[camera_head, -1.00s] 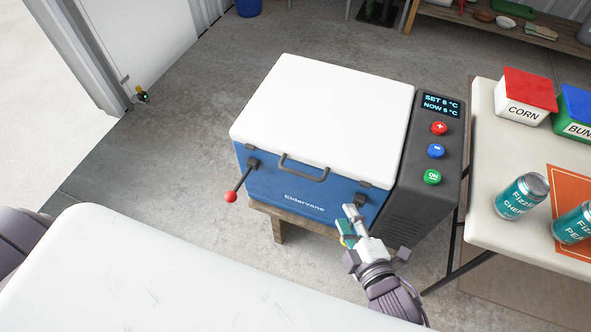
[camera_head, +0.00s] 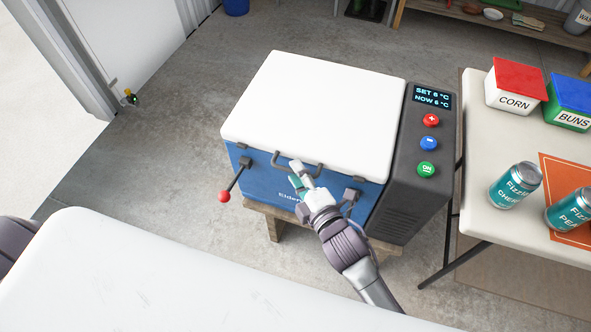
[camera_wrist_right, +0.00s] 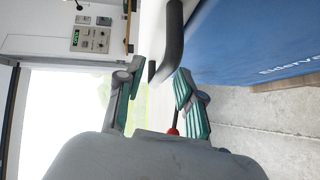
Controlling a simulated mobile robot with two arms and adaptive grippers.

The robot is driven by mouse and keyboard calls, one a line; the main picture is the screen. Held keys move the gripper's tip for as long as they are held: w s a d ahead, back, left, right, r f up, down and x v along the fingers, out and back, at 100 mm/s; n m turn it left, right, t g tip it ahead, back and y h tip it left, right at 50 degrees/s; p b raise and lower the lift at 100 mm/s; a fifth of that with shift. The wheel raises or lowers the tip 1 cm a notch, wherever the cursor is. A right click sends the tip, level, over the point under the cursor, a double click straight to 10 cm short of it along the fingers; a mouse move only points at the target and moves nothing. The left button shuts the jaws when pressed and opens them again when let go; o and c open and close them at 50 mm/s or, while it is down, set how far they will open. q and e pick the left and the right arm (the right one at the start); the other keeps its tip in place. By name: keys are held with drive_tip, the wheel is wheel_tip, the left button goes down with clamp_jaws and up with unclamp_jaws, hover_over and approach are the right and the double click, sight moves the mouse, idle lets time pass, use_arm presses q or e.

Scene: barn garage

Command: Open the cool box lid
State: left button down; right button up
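The blue cool box (camera_head: 262,180) has a white lid (camera_head: 315,110), which is shut. A dark handle (camera_head: 287,165) is on its front; it also shows close up in the wrist view (camera_wrist_right: 173,45). A lever with a red knob (camera_head: 224,197) hangs down and outward at the box's front left. A dark latch (camera_head: 352,193) is at the front right, partly behind my gripper. My right gripper (camera_head: 298,174) is at the handle, fingers apart, with the handle near the gap; contact cannot be told. My left gripper is out of view.
A control panel (camera_head: 408,165) with a display and buttons adjoins the box's right side. A table (camera_head: 480,205) with cans and CORN and BUNS containers stands at right. A white surface (camera_head: 130,280) fills the near left. Concrete floor (camera_head: 150,160) is clear at left.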

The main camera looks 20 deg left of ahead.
drive_tip(key=shift+w+a+f, duration=0.1)
drive_tip(key=shift+w+a, duration=0.4)
clamp_jaws()
